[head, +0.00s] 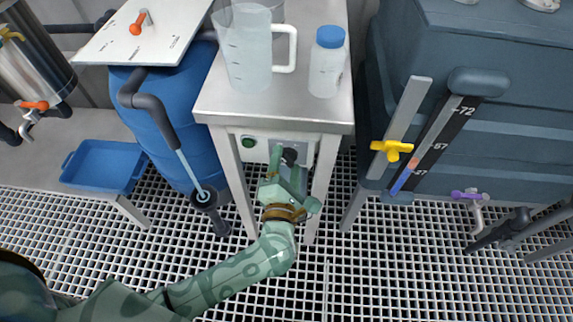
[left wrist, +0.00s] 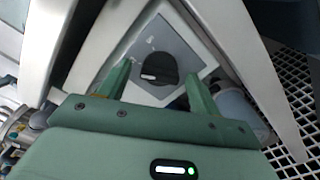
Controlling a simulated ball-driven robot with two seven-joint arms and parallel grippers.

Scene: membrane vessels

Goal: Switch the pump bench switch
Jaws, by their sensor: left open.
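The pump bench (head: 210,104) is a steel-topped stand with a light switch panel (head: 262,142) under its front edge. In the left wrist view the black switch (left wrist: 158,68) has a short white mark and sits on a grey plate (left wrist: 150,42). My left gripper (head: 285,163) is open in front of the panel. In its wrist view its fingers (left wrist: 157,84) lie either side of the knob; contact cannot be told. My right gripper is not in view.
A clear jug (head: 247,50) and a blue-capped bottle (head: 326,62) stand on the bench top. A blue barrel (head: 165,115) and a blue tray (head: 102,165) are on the left. A dark tank (head: 480,150) with a yellow valve handle (head: 391,150) is on the right. Bench legs flank my arm.

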